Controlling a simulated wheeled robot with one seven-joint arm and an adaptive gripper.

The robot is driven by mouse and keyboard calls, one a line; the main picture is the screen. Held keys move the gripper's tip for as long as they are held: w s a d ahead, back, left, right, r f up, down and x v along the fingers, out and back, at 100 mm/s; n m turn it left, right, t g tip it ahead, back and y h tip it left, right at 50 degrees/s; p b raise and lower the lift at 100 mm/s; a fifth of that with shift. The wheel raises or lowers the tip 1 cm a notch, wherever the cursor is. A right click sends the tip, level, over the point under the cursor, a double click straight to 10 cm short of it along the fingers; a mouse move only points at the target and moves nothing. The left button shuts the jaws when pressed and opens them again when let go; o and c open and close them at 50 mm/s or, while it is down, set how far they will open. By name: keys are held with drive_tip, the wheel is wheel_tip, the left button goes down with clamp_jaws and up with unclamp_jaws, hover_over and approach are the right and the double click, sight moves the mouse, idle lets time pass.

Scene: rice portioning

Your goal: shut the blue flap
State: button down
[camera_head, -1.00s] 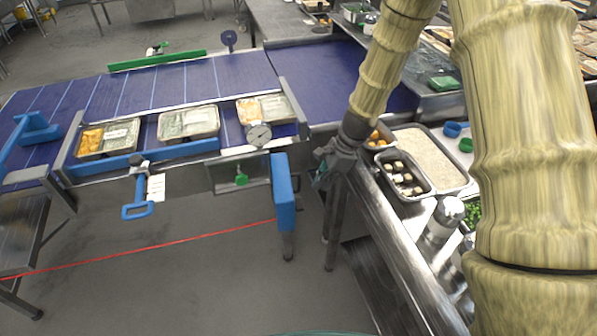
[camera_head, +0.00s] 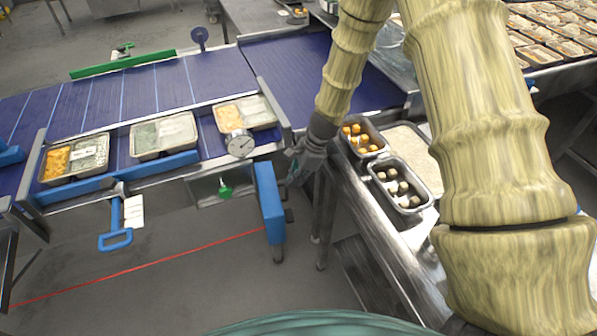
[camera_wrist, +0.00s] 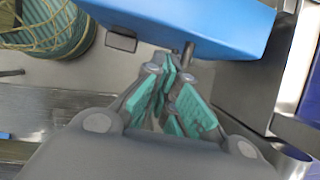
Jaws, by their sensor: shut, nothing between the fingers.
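The blue flap (camera_head: 269,203) stands upright at the right end of the conveyor's front side, sticking out toward me beside a metal recess with a green knob (camera_head: 225,189). In the wrist view the blue flap (camera_wrist: 190,22) fills the top, just beyond the fingertips. My gripper (camera_head: 293,178) is right of the flap, close to its upper right side. In the wrist view my gripper (camera_wrist: 170,68) has its teal-padded fingers together with nothing between them. A metal pin shows between the fingertips and the flap; I cannot tell whether the fingers touch it.
A blue handle (camera_head: 115,238) hangs at the front left. A steel counter with food pans (camera_head: 400,185) stands right of my gripper. Open floor lies in front of the conveyor.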

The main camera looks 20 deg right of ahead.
drive_tip(key=shift+p+x, duration=0.6)
drive_tip(key=shift+x, duration=1.9)
drive_tip(key=shift+s+f, duration=0.1)
drive_tip(key=shift+a, duration=0.1)
